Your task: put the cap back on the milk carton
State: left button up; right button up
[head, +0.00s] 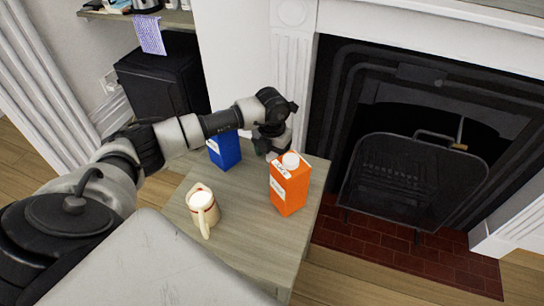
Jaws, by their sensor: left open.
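A blue carton (225,152) stands upright on the wooden table, its top covered by my left arm. An orange carton (290,187) stands upright to its right, with a white round cap (291,160) on its top. I cannot read which carton is milk. No loose cap shows. My left gripper (272,146) reaches over the table's far side, pointing down between the two cartons and a little behind the orange one. It is open; its fingertips and anything between them are hard to make out. My right gripper is out of view.
The table top (250,235) is bare in front of the cartons. A fireplace with a dark screen (400,185) stands to the right, and a black cabinet (160,85) behind left.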

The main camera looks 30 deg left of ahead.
aim_at(272, 155)
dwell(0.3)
pick_arm(q)
jog(key=c, duration=1)
notch_tip(272, 155, up, 10)
jog(key=shift+f, duration=0.1)
